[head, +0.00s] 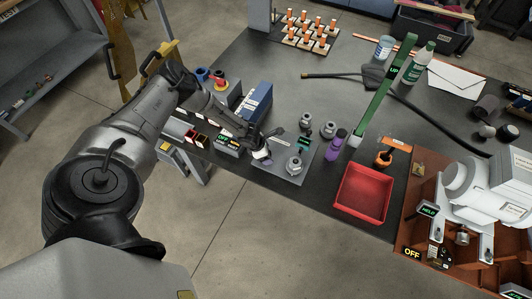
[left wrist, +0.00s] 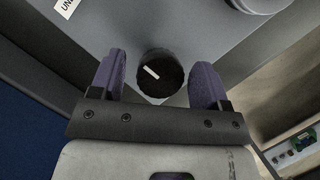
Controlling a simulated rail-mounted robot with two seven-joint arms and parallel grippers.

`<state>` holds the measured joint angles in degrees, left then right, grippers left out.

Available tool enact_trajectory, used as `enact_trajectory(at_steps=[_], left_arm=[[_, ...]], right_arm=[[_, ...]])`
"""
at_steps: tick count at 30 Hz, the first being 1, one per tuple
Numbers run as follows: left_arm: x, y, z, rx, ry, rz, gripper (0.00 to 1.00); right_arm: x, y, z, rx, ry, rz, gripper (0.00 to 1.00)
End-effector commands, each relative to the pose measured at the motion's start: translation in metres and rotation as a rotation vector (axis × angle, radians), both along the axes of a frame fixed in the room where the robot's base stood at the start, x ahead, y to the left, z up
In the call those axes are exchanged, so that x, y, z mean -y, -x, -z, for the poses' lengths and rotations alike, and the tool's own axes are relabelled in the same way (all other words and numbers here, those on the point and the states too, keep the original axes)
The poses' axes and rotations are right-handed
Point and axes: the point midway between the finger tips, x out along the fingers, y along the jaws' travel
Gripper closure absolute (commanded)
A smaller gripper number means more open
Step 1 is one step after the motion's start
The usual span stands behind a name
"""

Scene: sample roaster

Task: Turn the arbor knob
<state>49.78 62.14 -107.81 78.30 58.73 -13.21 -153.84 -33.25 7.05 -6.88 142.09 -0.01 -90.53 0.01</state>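In the left wrist view a round black knob (left wrist: 161,75) with a short slanted white mark sits on a grey surface. My left gripper (left wrist: 158,66) is open, with one purple-padded finger on each side of the knob. A gap shows between the knob and the left finger; the right finger is closer, and I cannot tell whether it touches. In the head view my left gripper (head: 258,148) is low over the left part of a grey plate (head: 286,176) near the table's front edge. The knob cannot be made out there. My right gripper is not in view.
Silver round fittings (head: 294,163) stand on the plate. A blue box (head: 256,101) is behind my gripper.

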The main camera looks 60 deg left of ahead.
Motion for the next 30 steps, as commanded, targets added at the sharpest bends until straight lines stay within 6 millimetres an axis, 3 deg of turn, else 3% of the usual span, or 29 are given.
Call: enact_trajectory(at_steps=[11,24,30], left_arm=[[-0.001,0.002,-0.009,0.002,0.001,0.0,0.29],[-0.01,0.032,-0.086,0.003,0.001,-0.001,0.29],[-0.013,0.043,-0.112,0.002,0.001,-0.001,0.29]], right_arm=[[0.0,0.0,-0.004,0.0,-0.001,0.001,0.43],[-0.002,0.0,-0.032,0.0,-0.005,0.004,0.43],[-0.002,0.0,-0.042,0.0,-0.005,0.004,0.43]])
